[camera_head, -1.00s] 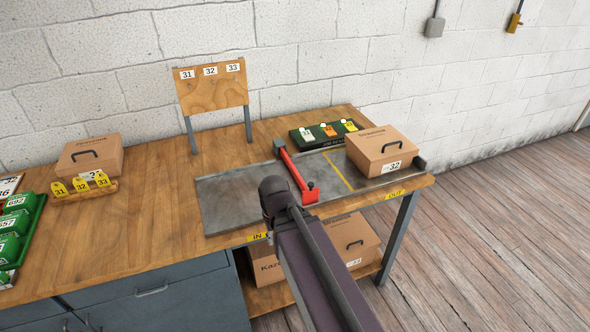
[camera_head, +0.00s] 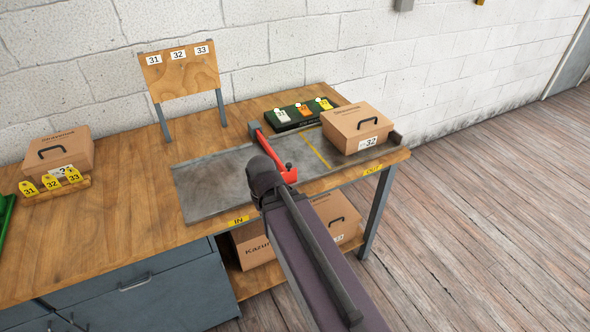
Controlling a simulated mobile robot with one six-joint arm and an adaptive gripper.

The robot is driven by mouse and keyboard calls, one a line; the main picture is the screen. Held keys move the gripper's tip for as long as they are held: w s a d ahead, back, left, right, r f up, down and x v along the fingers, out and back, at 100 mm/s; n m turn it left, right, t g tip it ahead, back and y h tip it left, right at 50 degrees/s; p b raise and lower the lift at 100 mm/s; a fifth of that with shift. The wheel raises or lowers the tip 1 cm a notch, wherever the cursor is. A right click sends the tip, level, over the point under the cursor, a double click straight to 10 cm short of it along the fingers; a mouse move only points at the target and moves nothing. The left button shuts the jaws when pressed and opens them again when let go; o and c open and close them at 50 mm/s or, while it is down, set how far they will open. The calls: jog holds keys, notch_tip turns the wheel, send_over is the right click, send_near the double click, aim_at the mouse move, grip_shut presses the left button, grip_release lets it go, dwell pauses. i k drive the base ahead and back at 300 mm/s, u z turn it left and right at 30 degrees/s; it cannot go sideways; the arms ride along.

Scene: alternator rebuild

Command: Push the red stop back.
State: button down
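The red stop (camera_head: 272,152) is a bar lying across the grey metal track (camera_head: 212,181) on the bench, left of the yellow line (camera_head: 316,152). Its far end meets a dark block at the track's back edge, and a small dark knob is near its front end. A cardboard box labelled 32 (camera_head: 350,122) sits on the track right of the yellow line, apart from the stop. My arm rises from the bottom, and its dark rounded end overlaps the track just below the stop's front end. No gripper fingers show, and I cannot tell whether my arm touches the stop.
A green tray (camera_head: 281,127) with several coloured tags stands behind the track. A board numbered 31, 32, 33 (camera_head: 180,70) and another box (camera_head: 57,150) with a yellow tag rack (camera_head: 55,187) are to the left. Boxes (camera_head: 334,215) sit on the lower shelf. Open floor lies right.

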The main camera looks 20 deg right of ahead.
aim_at(289, 176)
jog(key=z, duration=0.05)
jog(key=k, duration=1.4)
jog(key=u, duration=0.55)
jog(key=i, duration=1)
jog(key=u, duration=0.05)
